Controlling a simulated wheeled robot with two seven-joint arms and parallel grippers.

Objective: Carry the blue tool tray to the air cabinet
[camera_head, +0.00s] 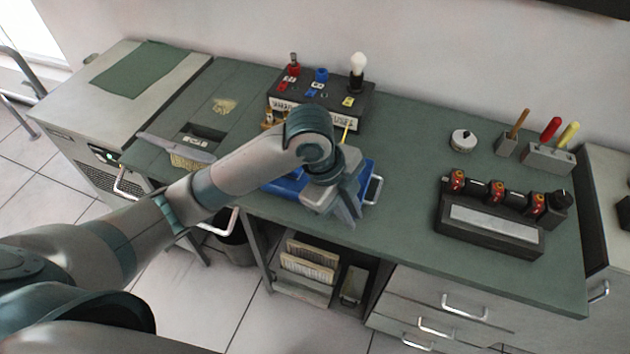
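The blue tool tray (284,187) sits on the green bench top near its front edge, with a metal handle at its right end. My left arm and gripper (346,214) are over the tray and hide much of it. The fingers point down by the tray's right part; whether they touch it or are open or shut cannot be told. A grey cabinet (80,130) with a vented front and small control panel stands at the far left; it looks like the air cabinet. A green mat lies on its top. My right gripper is out of view.
A black box with red and blue terminals and a bulb (318,100) stands behind the tray. A brush (186,160) lies left of it. A dark device (492,222) and a tool holder (548,158) stand at right. A bin (236,248) is below.

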